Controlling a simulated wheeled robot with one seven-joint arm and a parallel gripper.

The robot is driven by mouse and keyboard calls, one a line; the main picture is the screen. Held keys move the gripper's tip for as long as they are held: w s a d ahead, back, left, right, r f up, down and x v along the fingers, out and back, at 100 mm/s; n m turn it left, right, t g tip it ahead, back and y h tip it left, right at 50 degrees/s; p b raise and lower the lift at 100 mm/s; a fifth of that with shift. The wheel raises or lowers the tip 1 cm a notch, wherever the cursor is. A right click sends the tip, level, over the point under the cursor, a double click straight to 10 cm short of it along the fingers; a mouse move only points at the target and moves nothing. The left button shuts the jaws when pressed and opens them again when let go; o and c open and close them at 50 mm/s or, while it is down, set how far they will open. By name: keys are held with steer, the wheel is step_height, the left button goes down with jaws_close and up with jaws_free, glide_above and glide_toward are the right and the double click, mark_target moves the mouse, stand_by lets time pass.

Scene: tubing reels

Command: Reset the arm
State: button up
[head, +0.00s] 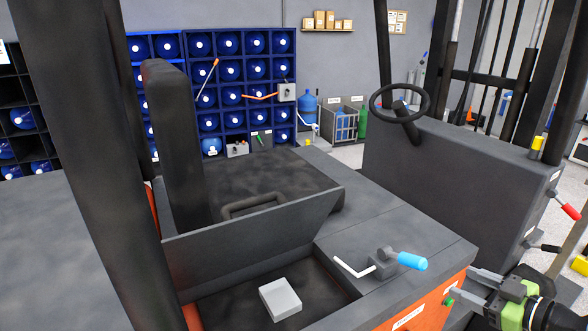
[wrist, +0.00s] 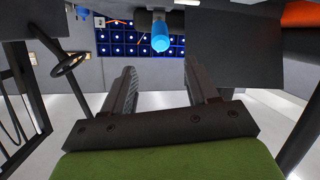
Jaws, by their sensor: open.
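My gripper (head: 463,284) is at the lower right of the head view, beside the orange side of a forklift-like vehicle. Its two fingers stand apart with nothing between them, as the wrist view (wrist: 161,78) also shows. A lever with a blue handle (head: 411,261) sits on the vehicle's grey top, up and left of my gripper in the head view. The blue handle also shows in the wrist view (wrist: 160,38), beyond the fingertips and apart from them.
An open compartment holds a light grey box (head: 280,298), with a raised dark lid (head: 250,232) behind it. A steering wheel (head: 400,103) and a lever with a red grip (head: 571,211) are at the right. A blue rack (head: 231,70) of reels stands at the back.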

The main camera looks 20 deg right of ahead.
steer(key=w+a+g, duration=0.4)
steer(key=a, duration=0.7)
steer(key=w+a+g, duration=0.4)
steer(key=a, duration=0.7)
steer(key=s+a+r+m+h+p, duration=0.1)
steer(key=s+a+r+m+h, duration=0.2)
steer(key=s+a, duration=0.9)
steer(key=s+r+m, duration=0.2)
steer(key=s, duration=0.1)
steer(key=shift+g, duration=0.3)
steer(key=shift+a, duration=0.1)
